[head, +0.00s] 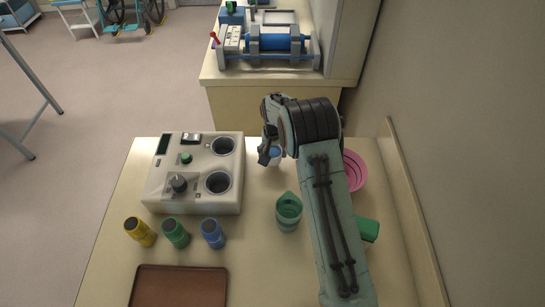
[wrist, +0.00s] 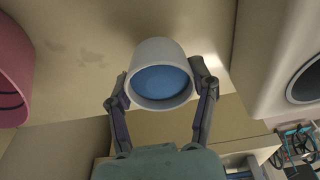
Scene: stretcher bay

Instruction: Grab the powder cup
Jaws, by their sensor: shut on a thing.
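The powder cup is a white cup (wrist: 161,56) with a blue surface inside its rim. In the wrist view it sits between the two fingers of my gripper (wrist: 158,88), one finger against each side. In the head view my gripper (head: 269,154) is over the far part of the table, right of the grey machine. Part of the cup (head: 276,154) shows there beside the finger; the rest is hidden by my gripper and wrist. I cannot tell whether the cup touches the table or is held just above it.
The grey machine (head: 158,183) with two round wells stands left. A green jug (head: 289,211), a pink bowl (head: 353,171) and a green object (head: 368,230) are near my arm. Yellow (head: 140,232), green (head: 176,233) and blue (head: 213,233) jars stand behind a brown tray (head: 180,287).

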